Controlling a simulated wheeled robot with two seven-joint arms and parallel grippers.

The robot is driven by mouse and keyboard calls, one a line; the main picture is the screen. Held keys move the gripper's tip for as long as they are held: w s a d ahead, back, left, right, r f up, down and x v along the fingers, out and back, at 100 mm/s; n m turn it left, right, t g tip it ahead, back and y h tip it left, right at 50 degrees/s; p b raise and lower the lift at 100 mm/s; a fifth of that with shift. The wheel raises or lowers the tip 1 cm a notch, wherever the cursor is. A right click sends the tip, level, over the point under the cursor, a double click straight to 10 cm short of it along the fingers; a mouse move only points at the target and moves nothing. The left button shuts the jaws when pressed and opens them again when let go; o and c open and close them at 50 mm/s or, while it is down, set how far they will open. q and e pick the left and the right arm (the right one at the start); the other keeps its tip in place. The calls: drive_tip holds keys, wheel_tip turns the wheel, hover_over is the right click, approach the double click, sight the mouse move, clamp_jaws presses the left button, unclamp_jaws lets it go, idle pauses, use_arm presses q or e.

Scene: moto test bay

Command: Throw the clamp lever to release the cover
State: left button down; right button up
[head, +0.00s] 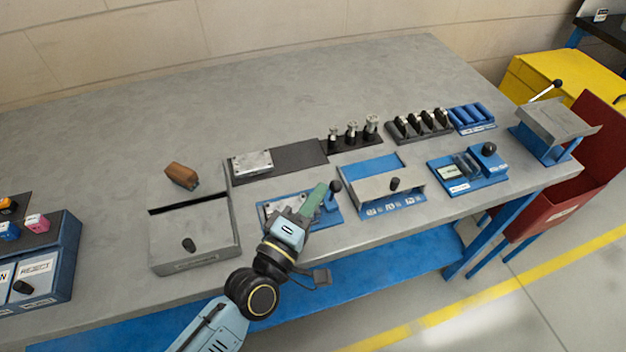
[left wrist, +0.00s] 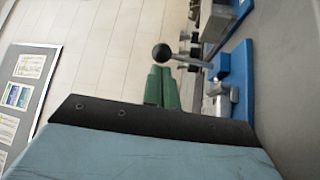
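A clamp fixture with a blue base (head: 333,215) and silvery metal parts (head: 272,208) sits near the table's front edge, partly hidden by my left gripper. Its lever ends in a black ball knob (head: 335,186). In the left wrist view the knob (left wrist: 161,53) and its thin rod stick out from the fixture (left wrist: 240,85). My left gripper (head: 318,190) is over the fixture, just left of the knob in the head view. Its green fingers (left wrist: 162,85) look closed together with nothing between them, close to the knob; contact cannot be told. My right gripper is out of view.
A grey slotted box (head: 195,245) stands left of the fixture, with a brown block (head: 182,176) behind it. A blue station with a grey cover (head: 375,190) stands close on the right. A black tray (head: 290,158) lies behind. The table's back left is clear.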

use_arm(q)
drive_tip(key=shift+s+d+f, duration=0.15)
drive_tip(key=shift+s+f, duration=0.1)
drive_tip(key=shift+s, duration=0.05)
drive_tip(key=shift+r, duration=0.1)
drive_tip(key=shift+s, duration=0.2)
drive_tip(key=v, duration=1.3)
drive_tip(key=shift+f+b, duration=0.25)
drive_tip(key=shift+b, duration=0.05)
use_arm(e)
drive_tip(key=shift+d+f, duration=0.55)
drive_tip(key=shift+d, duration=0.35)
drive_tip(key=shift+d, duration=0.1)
